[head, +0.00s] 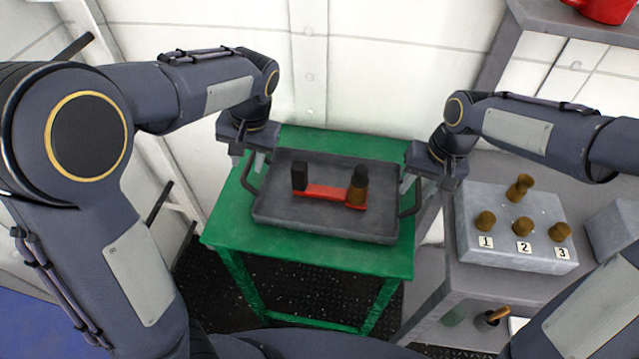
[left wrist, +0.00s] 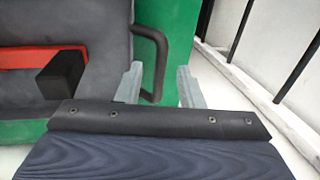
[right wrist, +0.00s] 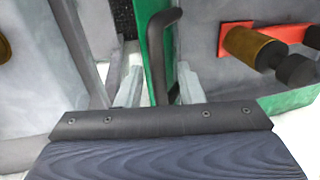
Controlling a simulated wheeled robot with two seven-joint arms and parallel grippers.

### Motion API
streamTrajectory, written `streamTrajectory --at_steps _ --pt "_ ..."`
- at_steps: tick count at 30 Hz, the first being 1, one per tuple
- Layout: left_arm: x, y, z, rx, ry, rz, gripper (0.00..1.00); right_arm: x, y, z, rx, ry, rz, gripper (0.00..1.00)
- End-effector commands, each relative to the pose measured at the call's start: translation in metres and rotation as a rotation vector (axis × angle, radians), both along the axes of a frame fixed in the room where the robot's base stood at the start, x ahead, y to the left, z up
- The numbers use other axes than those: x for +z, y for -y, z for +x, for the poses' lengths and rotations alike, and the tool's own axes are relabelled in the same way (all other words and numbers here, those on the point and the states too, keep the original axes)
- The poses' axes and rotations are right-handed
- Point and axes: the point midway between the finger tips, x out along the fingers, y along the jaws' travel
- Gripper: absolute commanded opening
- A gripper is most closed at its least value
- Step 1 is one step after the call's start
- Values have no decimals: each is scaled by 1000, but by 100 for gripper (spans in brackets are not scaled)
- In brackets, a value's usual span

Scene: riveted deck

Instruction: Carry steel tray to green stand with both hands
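The grey steel tray (head: 320,219) lies on the green stand (head: 345,259) in the head view. In it is a red bar (head: 330,192) with a black block (head: 299,177) at one end and a brass-and-black piece (head: 358,187) at the other. My left gripper (head: 256,160) is open at the tray's left handle (head: 246,176); in the left wrist view this dark handle (left wrist: 158,60) stands between the parted fingers. My right gripper (head: 422,186) is open at the right handle (head: 412,207); the right wrist view shows that handle (right wrist: 157,55) between its parted fingers.
To the right, a grey bench bears a block (head: 515,255) with several brass knobs and labels 1, 2 and 3. A red object (head: 605,8) sits on a shelf at top right. A white wall (head: 350,80) stands close behind the stand.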

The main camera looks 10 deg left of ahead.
Motion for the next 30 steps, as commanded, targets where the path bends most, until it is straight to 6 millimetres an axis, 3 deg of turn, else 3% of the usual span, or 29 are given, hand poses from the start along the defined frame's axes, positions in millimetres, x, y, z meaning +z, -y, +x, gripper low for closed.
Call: streamTrajectory --at_steps 3,9,17,30 --pt "28 6 1 -2 6 -2 34 0 0 0 0 0 0 34" --pt "63 13 0 -2 4 -1 34 0 0 0 0 0 0 34" --pt "79 17 -1 0 0 0 34 6 1 0 0 2 0 34" --pt "79 17 -1 0 0 0 34 89 17 0 -1 5 1 34"
